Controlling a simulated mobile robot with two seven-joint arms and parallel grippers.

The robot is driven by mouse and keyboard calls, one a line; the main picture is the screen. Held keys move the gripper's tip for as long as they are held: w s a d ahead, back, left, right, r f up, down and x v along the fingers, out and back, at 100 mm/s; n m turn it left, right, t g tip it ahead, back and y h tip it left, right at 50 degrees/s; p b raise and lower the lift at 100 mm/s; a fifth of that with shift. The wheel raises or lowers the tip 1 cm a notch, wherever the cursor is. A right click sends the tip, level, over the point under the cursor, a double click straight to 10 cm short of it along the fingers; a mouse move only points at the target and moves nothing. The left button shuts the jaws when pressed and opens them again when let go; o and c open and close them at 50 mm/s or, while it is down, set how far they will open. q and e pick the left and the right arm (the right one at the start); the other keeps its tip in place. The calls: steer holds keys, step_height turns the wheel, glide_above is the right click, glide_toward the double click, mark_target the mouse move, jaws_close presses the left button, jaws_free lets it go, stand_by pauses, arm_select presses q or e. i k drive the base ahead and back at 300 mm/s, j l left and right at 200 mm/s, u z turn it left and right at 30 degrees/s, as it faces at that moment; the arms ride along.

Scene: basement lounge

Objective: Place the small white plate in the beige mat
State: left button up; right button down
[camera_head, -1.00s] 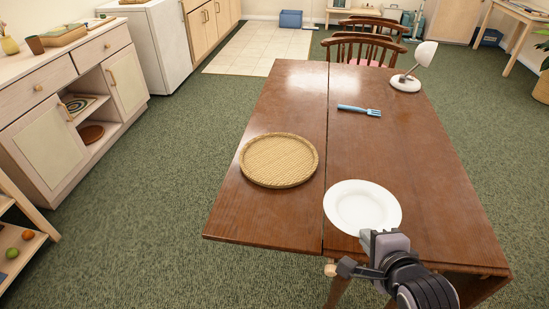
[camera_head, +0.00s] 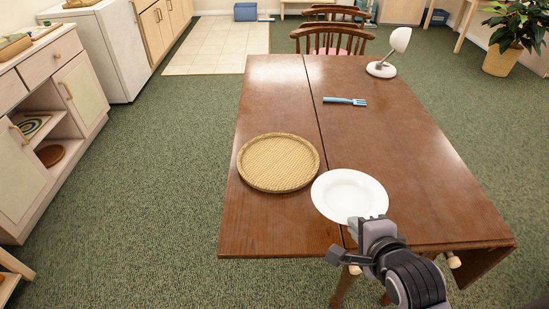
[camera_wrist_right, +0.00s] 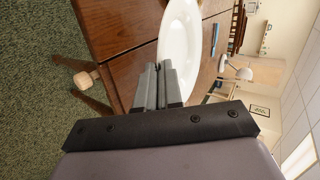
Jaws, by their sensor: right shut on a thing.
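The white plate (camera_head: 349,194) is held by my right gripper (camera_head: 372,222) at its near rim. The plate is over the near part of the table, across the table's seam. In the head view its left edge slightly overlaps the right edge of the round beige woven mat (camera_head: 278,163), which lies flat and empty. I cannot tell how far the plate is above the tabletop. The right wrist view shows the plate (camera_wrist_right: 180,35) too, with the gripper fingertips (camera_wrist_right: 158,75) close together at its rim. My left gripper is not in view.
A cabinet (camera_head: 50,110) is at the left. The table's right side is clear.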

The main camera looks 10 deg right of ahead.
mark_target(278, 162)
steer(key=i+j+z, duration=0.15)
steer(key=i+j, duration=0.2)
steer(key=i+j+z, duration=0.15)
steer(key=i+j, duration=0.15)
steer(key=j, duration=0.2)
